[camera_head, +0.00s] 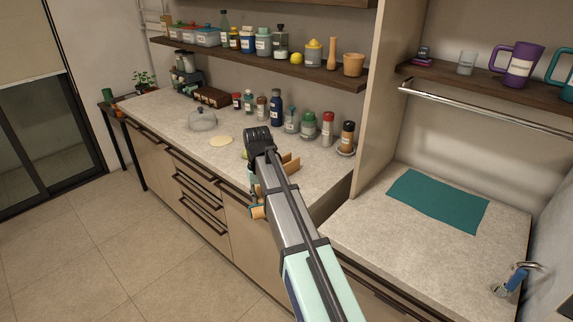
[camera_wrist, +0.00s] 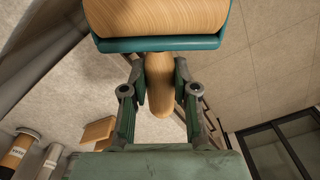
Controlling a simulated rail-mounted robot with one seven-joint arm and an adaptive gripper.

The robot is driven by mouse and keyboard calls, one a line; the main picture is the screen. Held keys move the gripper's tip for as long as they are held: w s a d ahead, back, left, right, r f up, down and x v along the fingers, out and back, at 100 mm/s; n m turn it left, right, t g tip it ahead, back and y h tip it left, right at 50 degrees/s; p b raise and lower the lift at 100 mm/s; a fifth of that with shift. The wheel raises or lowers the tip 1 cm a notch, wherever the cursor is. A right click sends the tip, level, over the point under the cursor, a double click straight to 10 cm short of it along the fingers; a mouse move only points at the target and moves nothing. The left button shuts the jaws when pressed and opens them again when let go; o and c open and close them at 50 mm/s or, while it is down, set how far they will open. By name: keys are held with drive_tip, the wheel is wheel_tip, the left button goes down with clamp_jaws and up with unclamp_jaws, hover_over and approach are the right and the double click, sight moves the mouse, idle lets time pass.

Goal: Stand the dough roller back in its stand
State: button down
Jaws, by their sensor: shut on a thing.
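The dough roller shows at the top of the wrist view as a pale wooden cylinder (camera_wrist: 158,16) in a teal frame (camera_wrist: 158,44). My gripper (camera_wrist: 160,78) is shut on its wooden handle, which points down between the fingers. In the head view, my arm hides most of the gripper, and a small part of the roller (camera_head: 257,211) shows left of the arm, in front of the counter's edge. A wooden block (camera_head: 290,163), perhaps the stand, is partly hidden behind my arm on the counter. It also shows in the wrist view (camera_wrist: 97,130).
A glass dome (camera_head: 202,119) and a flat dough round (camera_head: 221,141) lie farther left. A shelf (camera_head: 270,61) overhangs the counter. A teal mat (camera_head: 437,200) lies at right.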

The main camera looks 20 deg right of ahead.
drive_tip(key=w+d+f+m+t+h, duration=0.1)
drive_tip(key=w+d+m+t, duration=0.1)
drive_tip(key=w+d, duration=0.35)
drive_tip(key=w+d+m+t+h, duration=0.1)
drive_tip(key=w+d+m+t, duration=0.15)
drive_tip(key=d, duration=0.55)
drive_tip(key=w+d+r+t+h, duration=0.1)
drive_tip(key=w+d+r+t, duration=0.2)
drive_tip(key=d+r+t, duration=0.2)
drive_tip(key=w+d+r+n+t+h, duration=0.1)
drive_tip(key=w+d+r+t+h, duration=0.1)
drive_tip(key=d+r+t, duration=0.3)
drive_tip(key=shift+w+d+t, duration=0.55)
drive_tip(key=shift+d+t, duration=0.55)
drive_tip(key=shift+t, duration=0.25)
drive_tip(key=shift+r, duration=0.1)
drive_tip(key=shift+s+a+r+n+t, duration=0.1)
drive_tip(key=shift+r+n+t, duration=0.1)
drive_tip(key=shift+n+t, duration=0.1)
